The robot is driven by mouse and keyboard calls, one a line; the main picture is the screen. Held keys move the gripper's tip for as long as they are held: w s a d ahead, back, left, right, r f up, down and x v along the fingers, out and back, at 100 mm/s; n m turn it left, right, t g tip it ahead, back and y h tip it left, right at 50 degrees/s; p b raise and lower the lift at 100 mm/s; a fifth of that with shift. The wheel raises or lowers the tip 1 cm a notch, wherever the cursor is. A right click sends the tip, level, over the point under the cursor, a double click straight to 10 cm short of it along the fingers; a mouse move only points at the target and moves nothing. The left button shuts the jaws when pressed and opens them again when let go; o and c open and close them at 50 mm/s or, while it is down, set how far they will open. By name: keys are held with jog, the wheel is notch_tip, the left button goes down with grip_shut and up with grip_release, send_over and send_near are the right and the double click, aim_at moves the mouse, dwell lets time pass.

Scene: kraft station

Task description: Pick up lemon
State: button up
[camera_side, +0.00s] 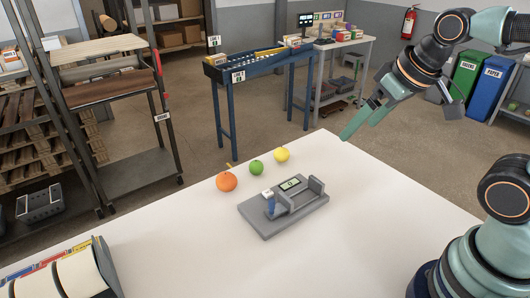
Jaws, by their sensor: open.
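The lemon (282,155) is a small yellow fruit on the white table, near its far edge. It is the rightmost of a row of fruit, just right of a green lime-like fruit (256,167). An orange fruit (227,182) lies at the left end of the row. My gripper (360,118) is raised above the table's far right edge, to the right of the lemon and well apart from it. Its green fingers point down and left. It is open and holds nothing.
A grey fixture (265,226) with a small display and upright blocks sits in front of the fruit. A rack of rolls or folders (85,275) stands at the front left. The white table (390,210) is clear to the right of the fixture.

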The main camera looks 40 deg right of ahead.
jog(key=m+g, duration=0.6)
jog(key=m, duration=1.1)
send_over(282, 147)
notch_tip(282, 147, down, 13)
jog(key=shift+s+r, duration=0.1)
notch_tip(282, 147, down, 12)
jog(key=shift+r, duration=0.1)
